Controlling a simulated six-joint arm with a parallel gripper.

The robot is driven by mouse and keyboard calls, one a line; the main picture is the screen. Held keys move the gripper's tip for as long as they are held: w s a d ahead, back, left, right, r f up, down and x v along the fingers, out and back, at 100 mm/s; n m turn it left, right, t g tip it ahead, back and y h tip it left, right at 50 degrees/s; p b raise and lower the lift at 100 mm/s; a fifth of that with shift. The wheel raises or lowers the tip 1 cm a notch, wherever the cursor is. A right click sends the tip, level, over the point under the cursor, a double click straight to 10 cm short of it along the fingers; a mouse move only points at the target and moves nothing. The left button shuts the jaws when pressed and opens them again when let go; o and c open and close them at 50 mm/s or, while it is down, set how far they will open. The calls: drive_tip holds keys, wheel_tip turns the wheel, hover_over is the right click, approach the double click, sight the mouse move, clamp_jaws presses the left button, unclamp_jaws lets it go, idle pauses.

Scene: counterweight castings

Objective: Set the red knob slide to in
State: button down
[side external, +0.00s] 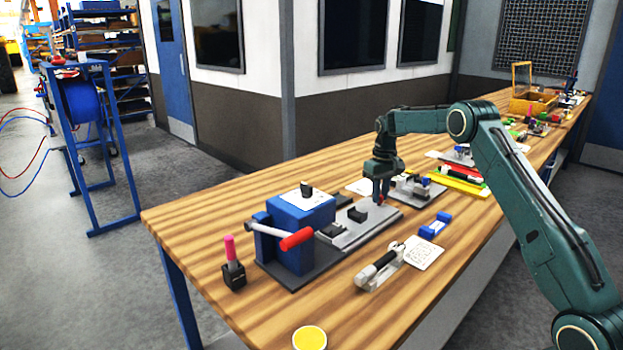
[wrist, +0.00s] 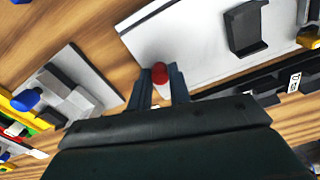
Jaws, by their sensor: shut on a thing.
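The red knob (wrist: 159,73) shows between the fingertips of my gripper (wrist: 159,88) in the wrist view, at the edge of a light grey plate (wrist: 185,38). My gripper is shut on the knob. In the side external view my gripper (side external: 381,196) points down at the far end of the grey plate (side external: 343,233), and only a little red shows at its fingers. The slide under the knob is mostly hidden, so I cannot tell its position.
A blue box (side external: 300,222) with a red-tipped lever (side external: 297,239) stands left of the plate. A fixture with a blue knob (side external: 425,182) stands close on the right. A blue block (side external: 435,225) and a black-and-grey tool (side external: 378,269) lie in front.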

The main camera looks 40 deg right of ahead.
drive_tip(key=a, duration=0.8)
drive_tip(key=shift+a, duration=0.1)
drive_tip(key=c, duration=1.4)
unclamp_jaws()
drive_tip(key=shift+a, duration=0.1)
drive_tip(key=shift+c, duration=0.2)
drive_tip(key=shift+o, duration=0.7)
drive_tip(key=shift+d, duration=0.2)
drive_tip(key=shift+r, duration=0.1)
drive_tip(key=shift+r, duration=0.2)
wheel_tip(320, 180, up, 13)
drive_tip(key=shift+r, duration=0.15)
